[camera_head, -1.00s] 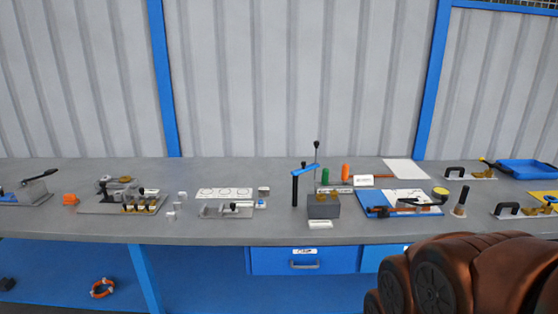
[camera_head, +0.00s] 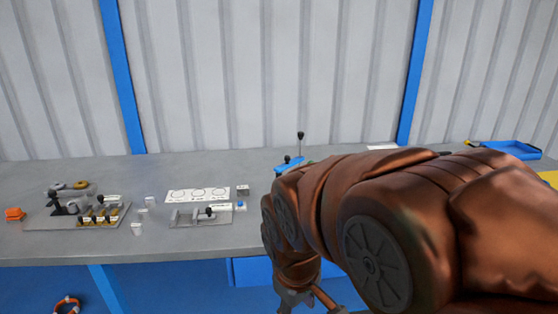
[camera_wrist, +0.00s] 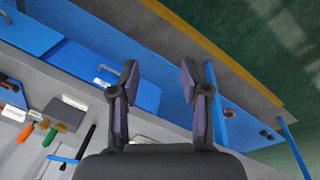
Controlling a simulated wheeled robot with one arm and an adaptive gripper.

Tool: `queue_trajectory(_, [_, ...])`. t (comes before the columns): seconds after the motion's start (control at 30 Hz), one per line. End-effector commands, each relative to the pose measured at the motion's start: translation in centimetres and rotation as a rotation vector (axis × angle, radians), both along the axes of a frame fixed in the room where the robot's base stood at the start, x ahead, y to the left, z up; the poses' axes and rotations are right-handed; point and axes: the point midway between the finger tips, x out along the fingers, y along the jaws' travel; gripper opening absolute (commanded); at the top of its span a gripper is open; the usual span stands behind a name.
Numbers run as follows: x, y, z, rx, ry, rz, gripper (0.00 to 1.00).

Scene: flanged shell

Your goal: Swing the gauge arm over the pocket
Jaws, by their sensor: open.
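The blue gauge arm (camera_head: 288,165) shows behind my arm in the head view, with a black-knobbed rod (camera_head: 300,143) rising beside it. My arm hides its post and the block with the pocket there. In the wrist view the grey block (camera_wrist: 64,112) with brownish pieces on top is at the left. The dark post (camera_wrist: 86,142) and the blue arm (camera_wrist: 62,158) lie below it, and the arm looks beside the block, not over it. My gripper (camera_wrist: 159,75) is open and empty, in front of the bench edge and to the side of the block.
Blue drawers (camera_wrist: 97,66) with a handle are under the bench. Orange and green handles (camera_wrist: 37,132) are near the block. A grey fixture plate (camera_head: 200,217) and a white sheet with circles (camera_head: 197,195) are on the bench to the left. Bare bench lies between the fixtures.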

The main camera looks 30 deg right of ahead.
Motion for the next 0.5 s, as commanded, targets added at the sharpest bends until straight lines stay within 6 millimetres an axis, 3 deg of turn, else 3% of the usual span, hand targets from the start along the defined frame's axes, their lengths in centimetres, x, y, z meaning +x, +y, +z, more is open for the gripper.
queue_trajectory(0.03, [2.8,-2.1,-0.9,-0.049,-0.048,0.059,0.46])
queue_trajectory(0.2, [12.5,-9.4,0.0,-0.290,-0.213,0.345,0.46])
queue_trajectory(0.5, [26.3,-20.6,2.9,-0.827,-0.291,0.904,0.46])
